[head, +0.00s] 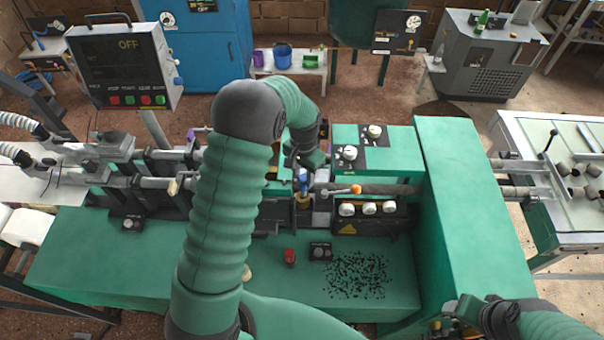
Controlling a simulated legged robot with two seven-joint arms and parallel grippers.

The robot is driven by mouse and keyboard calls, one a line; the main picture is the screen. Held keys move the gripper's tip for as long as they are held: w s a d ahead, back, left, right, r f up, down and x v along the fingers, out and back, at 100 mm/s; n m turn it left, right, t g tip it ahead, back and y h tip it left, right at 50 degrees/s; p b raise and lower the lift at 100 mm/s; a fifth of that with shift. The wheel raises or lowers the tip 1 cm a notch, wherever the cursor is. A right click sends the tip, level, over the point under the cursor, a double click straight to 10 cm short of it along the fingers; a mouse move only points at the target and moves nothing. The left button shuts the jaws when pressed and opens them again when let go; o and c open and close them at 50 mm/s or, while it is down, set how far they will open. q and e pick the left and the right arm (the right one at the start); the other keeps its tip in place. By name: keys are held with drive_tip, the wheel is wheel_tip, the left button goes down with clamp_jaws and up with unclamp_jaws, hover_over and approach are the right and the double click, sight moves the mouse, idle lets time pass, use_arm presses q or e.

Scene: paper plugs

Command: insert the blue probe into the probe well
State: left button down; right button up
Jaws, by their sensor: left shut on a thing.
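My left arm reaches over the middle of the green machine, and my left gripper (301,170) points down there, partly hidden by its own wrist. It is shut on the small blue probe (303,181). The probe is just above a brass-coloured round fitting (302,197), which looks like the probe well. I cannot tell whether the probe's tip touches the fitting or is inside it. My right gripper (478,318) is low at the bottom right, away from the probe, and its fingers are not clear.
The green machine (468,190) has white knobs (367,208) and an orange-tipped lever (355,189) right of the fitting. A red button (290,256) and dark scraps (357,276) are on its front deck. A control panel (122,65) reading OFF stands at the left.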

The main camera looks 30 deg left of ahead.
use_arm(q)
drive_tip(key=shift+d, duration=0.15)
drive_tip(key=shift+a+f, duration=0.2)
drive_tip(key=shift+a, duration=0.2)
drive_tip(key=shift+a+f, duration=0.2)
drive_tip(key=shift+d+f+b, duration=0.4)
drive_tip(key=shift+f+b, duration=0.05)
drive_tip(key=shift+b, duration=0.1)
use_arm(e)
drive_tip(key=shift+w+d+f, duration=0.1)
drive_tip(key=shift+f, duration=0.45)
use_arm(q)
drive_tip(key=shift+f, duration=0.1)
drive_tip(key=shift+a+f, duration=0.3)
drive_tip(key=shift+f, duration=0.15)
drive_tip(key=shift+f+b, duration=0.1)
drive_tip(key=shift+b, duration=0.25)
use_arm(e)
drive_tip(key=shift+a+f, duration=0.3)
use_arm(q)
drive_tip(key=shift+d+f, duration=0.2)
drive_tip(key=shift+f, duration=0.1)
use_arm(e)
drive_tip(key=shift+d+f, duration=0.15)
drive_tip(key=shift+f, duration=0.1)
